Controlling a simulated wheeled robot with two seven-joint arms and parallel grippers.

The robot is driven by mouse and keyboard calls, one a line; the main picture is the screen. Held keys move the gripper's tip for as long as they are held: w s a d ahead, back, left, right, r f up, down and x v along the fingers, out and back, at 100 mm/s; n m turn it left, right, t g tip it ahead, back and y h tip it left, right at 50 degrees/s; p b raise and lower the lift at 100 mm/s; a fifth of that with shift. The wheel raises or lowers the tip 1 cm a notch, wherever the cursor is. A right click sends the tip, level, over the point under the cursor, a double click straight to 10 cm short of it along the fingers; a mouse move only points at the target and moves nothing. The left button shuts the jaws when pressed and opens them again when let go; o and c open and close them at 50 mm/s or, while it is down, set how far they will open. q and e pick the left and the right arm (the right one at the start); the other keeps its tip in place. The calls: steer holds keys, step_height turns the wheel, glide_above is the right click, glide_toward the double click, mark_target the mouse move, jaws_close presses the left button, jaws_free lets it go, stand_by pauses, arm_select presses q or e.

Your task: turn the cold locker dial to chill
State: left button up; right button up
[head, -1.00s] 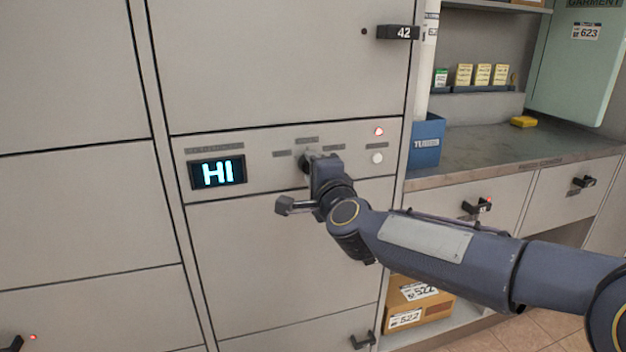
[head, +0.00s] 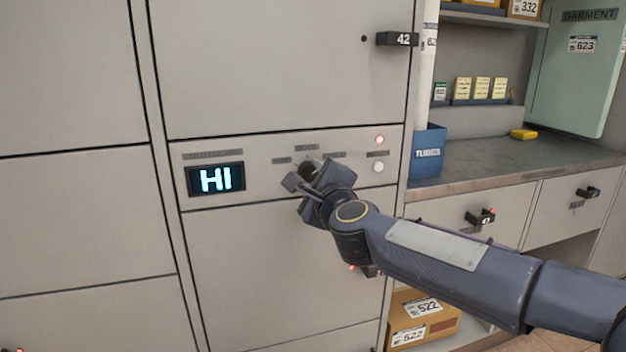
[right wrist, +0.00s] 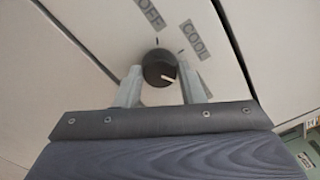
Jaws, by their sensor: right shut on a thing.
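The cold locker dial (head: 308,168) is a round black knob on the grey locker panel, mostly covered by my right gripper (head: 312,180) in the head view. In the right wrist view the dial (right wrist: 156,66) sits between the two fingers of my right gripper (right wrist: 161,75), which is shut on it. Its white pointer mark points right and slightly down, past the COOL label (right wrist: 194,40). The OFF label (right wrist: 150,13) is at the top. A further label is partly hidden by the right finger. The display (head: 216,179) reads HI. My left gripper is not in view.
A red light (head: 379,139) and a white button (head: 378,167) are right of the dial. A handle marked 42 (head: 397,39) sticks out above. A counter (head: 480,165) with a blue bin (head: 428,152) stands to the right.

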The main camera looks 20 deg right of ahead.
stand_by(0.3)
steer(key=o, duration=1)
steer(key=shift+s, duration=0.1)
steer(key=s+p, duration=0.1)
steer(key=s, duration=0.6)
steer(key=shift+s+d, duration=0.15)
steer(key=shift+s, duration=0.15)
